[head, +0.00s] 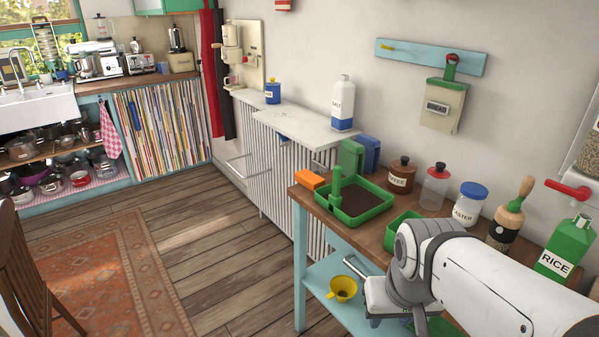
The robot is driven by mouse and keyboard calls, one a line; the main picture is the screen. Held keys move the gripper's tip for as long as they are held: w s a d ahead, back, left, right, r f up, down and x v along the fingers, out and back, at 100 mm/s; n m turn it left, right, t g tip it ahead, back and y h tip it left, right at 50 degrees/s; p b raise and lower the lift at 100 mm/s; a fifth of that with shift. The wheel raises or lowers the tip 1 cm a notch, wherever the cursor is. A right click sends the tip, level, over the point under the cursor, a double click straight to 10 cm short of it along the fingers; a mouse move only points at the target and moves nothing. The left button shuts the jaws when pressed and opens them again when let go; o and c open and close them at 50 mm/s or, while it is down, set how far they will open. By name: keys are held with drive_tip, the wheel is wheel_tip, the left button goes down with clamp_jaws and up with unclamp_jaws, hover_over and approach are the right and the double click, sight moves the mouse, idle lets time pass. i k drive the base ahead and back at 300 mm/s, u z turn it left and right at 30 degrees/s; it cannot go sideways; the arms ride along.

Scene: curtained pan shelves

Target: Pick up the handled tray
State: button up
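The handled tray (387,201) is a green, square, shallow tray with a dark brown inside. A thick green handle stands upright at its left corner. It rests on the wooden top of the blue-legged table, near the front left end. My white and grey arm comes in from the lower right. My gripper (397,317) is at its lower end, in front of the table and apart from the tray. Its fingers are mostly hidden or too small to tell open from shut. Nothing hides the tray's handle.
Another green container (396,235) is right of the tray, partly behind my arm. An orange block (309,180), a coffee jar (401,176) and several other containers stand nearby. A yellow funnel (342,289) is on the lower shelf. The wooden floor (215,245) is clear to the left.

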sight(353, 200)
drive_tip(key=u, duration=0.65)
drive_tip(key=i, duration=1)
drive_tip(key=u, duration=0.35)
drive_tip(key=k, duration=0.95)
drive_tip(key=u, duration=0.15)
drive_tip(key=i, duration=0.9)
drive_tip(key=z, duration=0.05)
